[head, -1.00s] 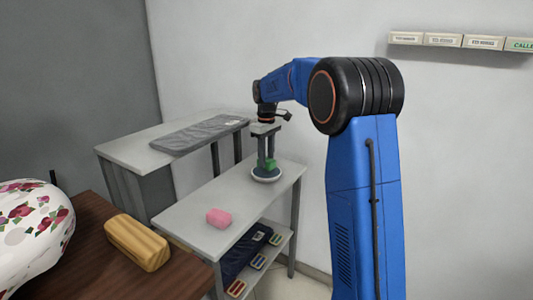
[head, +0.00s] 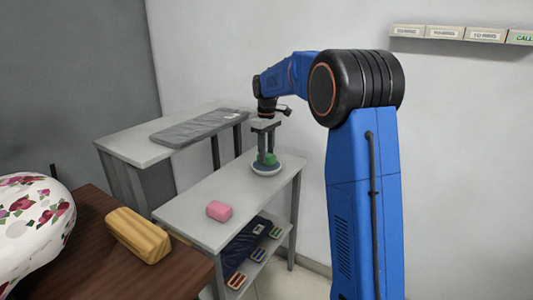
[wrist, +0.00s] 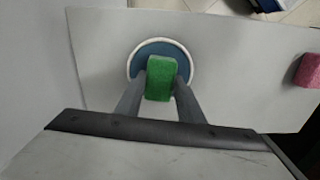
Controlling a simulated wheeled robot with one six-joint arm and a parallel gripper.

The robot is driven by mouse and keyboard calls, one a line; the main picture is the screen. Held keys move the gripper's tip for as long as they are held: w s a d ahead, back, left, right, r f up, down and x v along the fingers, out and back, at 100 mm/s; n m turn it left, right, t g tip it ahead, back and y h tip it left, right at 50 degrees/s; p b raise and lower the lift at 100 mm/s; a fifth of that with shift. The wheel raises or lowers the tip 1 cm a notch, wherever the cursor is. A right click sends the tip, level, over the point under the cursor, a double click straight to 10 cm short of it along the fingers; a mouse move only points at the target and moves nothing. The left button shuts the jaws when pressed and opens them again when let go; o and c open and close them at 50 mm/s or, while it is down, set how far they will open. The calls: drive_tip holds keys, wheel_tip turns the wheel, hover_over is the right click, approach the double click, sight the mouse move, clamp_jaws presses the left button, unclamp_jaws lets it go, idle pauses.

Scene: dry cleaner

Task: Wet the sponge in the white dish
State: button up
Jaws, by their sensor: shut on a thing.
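A green sponge (wrist: 160,78) is held between the two fingers of my gripper (wrist: 161,82) in the wrist view. In the head view the sponge (head: 270,159) is at the fingertips of my gripper (head: 266,158), over the white dish (head: 266,173). The dish also shows in the wrist view with a white rim (wrist: 133,58) and a blue inside. The sponge is above or inside the dish; I cannot tell whether it touches the bottom. The fingers hide part of the dish.
A pink sponge-like block (head: 219,211) lies on the grey table (head: 196,222) in front of the dish. A grey board (head: 198,129) lies on another table behind. A wooden block (head: 138,234) and a floral cover (head: 35,220) are at the left. A lower shelf holds small coloured items (head: 257,255).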

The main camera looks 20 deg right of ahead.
drive_tip(key=shift+f, duration=0.55)
idle(1.4)
drive_tip(key=shift+r, duration=0.1)
drive_tip(key=shift+r, duration=3.45)
